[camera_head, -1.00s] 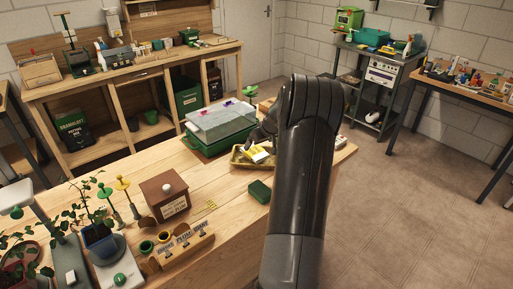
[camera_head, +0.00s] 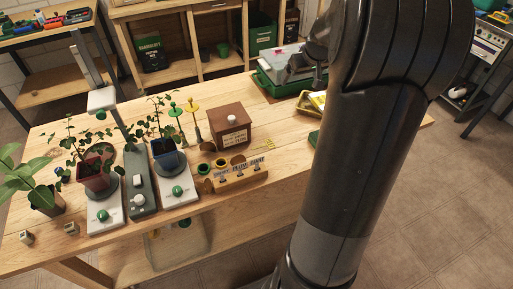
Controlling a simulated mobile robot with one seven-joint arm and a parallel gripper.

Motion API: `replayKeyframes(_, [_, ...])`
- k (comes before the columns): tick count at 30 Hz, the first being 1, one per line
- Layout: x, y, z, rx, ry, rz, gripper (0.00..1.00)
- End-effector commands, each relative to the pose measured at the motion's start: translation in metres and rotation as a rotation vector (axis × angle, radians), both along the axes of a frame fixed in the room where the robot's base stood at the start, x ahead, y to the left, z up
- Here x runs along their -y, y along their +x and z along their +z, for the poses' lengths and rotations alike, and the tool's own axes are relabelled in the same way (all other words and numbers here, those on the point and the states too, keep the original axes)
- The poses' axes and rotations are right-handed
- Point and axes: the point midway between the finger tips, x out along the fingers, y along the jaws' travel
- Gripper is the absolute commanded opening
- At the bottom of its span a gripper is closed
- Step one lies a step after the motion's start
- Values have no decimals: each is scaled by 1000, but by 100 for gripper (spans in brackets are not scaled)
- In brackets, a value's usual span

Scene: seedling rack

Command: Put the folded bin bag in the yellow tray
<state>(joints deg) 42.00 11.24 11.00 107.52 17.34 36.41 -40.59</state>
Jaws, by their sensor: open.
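The yellow tray (camera_head: 304,108) lies on the wooden workbench, right of centre, partly hidden by my arm. A yellow and white packet (camera_head: 317,100) is in it. A small dark green item (camera_head: 314,138) lies on the bench in front of the tray, mostly hidden behind my arm; I cannot tell whether it is the folded bin bag. My gripper (camera_head: 303,73) is above the far side of the tray, by the clear-lidded green box. It is open, and I see nothing held in it.
The green box with a clear lid (camera_head: 272,80) stands left of the tray. A brown wooden box (camera_head: 231,125), a labelled wooden rack (camera_head: 239,178) and potted seedlings (camera_head: 95,172) on scales crowd the bench to the left.

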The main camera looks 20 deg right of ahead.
Motion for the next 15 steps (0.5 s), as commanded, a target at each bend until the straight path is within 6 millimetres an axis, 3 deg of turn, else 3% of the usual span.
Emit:
replayKeyframes(1, [-28,-8,14,-3,-8,17,93])
replayKeyframes(6, [-102,-44,44,-21,-18,38,93])
replayKeyframes(15, [-202,-133,71,-28,-21,55,93])
